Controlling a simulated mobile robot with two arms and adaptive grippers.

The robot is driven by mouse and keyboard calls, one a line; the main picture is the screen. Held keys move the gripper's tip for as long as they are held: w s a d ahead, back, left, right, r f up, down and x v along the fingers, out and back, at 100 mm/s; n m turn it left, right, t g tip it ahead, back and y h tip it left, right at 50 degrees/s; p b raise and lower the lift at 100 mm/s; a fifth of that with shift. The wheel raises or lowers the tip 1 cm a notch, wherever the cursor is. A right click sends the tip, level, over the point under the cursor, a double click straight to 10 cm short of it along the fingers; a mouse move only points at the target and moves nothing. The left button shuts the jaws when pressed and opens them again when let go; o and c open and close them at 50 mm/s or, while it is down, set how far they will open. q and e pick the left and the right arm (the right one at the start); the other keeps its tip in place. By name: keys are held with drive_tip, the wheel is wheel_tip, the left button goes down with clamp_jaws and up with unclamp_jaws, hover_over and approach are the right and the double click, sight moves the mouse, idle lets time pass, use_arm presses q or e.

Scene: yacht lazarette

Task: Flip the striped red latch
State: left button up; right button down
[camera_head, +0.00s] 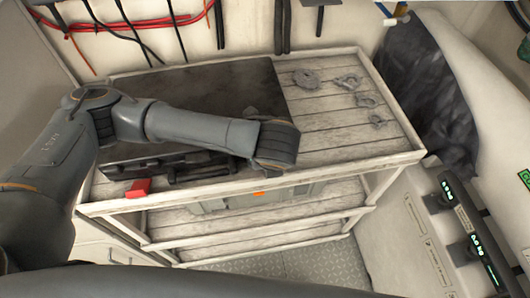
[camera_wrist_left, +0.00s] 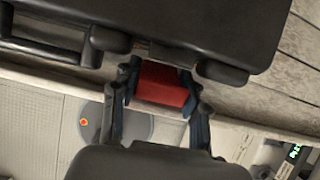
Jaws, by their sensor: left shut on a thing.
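A large black case (camera_head: 200,90) lies on the slatted top of the bench, and its front side with the handle (camera_head: 205,170) faces me. A red latch (camera_head: 138,188) sticks out at the left of the case front in the head view; I cannot make out stripes on it. My left gripper (camera_wrist_left: 160,95) is shut on another red piece (camera_wrist_left: 162,84), which looks like a latch at the case edge, right of the handle. In the head view my left wrist covers that spot, so the fingers and this latch are hidden. My right gripper is not in view.
The bench has a raised pale rim (camera_head: 330,172). A grey box (camera_head: 235,203) with an orange mark sits on the lower shelf. Red and black cables (camera_head: 150,22) hang on the back wall.

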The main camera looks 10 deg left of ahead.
use_arm(q)
drive_tip(key=shift+s+d+f+t+y, duration=0.1)
drive_tip(key=shift+s+f+t+y, duration=0.15)
drive_tip(key=shift+t, duration=0.55)
drive_tip(key=o, duration=1.2)
drive_tip(key=shift+c, duration=0.2)
drive_tip(key=shift+r, duration=0.1)
drive_tip(key=v, duration=1.2)
drive_tip(key=shift+s+d, duration=0.1)
